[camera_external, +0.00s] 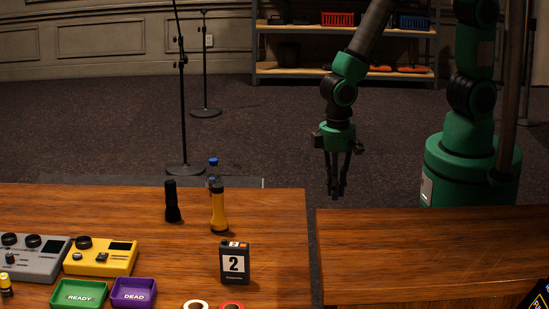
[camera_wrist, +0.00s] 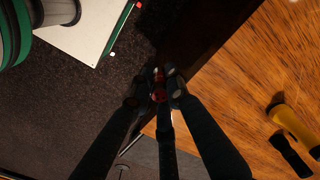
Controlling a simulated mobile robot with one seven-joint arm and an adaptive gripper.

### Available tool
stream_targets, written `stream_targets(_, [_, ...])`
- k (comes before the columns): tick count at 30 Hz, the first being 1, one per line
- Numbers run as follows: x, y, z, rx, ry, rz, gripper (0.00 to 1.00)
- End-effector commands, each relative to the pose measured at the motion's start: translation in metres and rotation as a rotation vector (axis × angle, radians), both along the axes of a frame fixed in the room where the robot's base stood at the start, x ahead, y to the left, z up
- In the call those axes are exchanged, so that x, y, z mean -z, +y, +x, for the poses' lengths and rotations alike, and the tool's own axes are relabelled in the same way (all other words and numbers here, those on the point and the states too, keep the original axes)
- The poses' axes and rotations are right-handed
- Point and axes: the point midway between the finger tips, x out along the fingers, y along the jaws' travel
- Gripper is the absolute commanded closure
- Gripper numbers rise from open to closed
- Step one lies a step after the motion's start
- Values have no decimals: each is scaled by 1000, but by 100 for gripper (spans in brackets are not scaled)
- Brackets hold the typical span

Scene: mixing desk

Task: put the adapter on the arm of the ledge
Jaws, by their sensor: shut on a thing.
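My gripper (camera_external: 337,192) hangs pointing down, above the floor just behind the gap between the two wooden tops. In the wrist view my gripper (camera_wrist: 162,90) has its fingertips closed together on a small reddish piece (camera_wrist: 159,94), which may be the adapter. The fingers hide most of it, and I cannot make it out in the external view. The wooden ledge at the right (camera_external: 420,245) is bare where it shows. I cannot tell which part of it is its arm.
The left desk (camera_external: 120,207) carries a black flashlight (camera_external: 171,202), a yellow flashlight (camera_external: 218,210), a bottle (camera_external: 213,168), a pack marked 2 (camera_external: 235,263), a green READY tray (camera_external: 79,294) and a purple DEAD tray (camera_external: 133,293). Microphone stands (camera_external: 183,110) and a shelf (camera_external: 345,78) stand behind.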

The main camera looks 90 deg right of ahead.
Motion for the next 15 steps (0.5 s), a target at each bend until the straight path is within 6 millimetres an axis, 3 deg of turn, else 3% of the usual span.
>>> stream_targets(15, [-59,102,-46,-9,0,1,100])
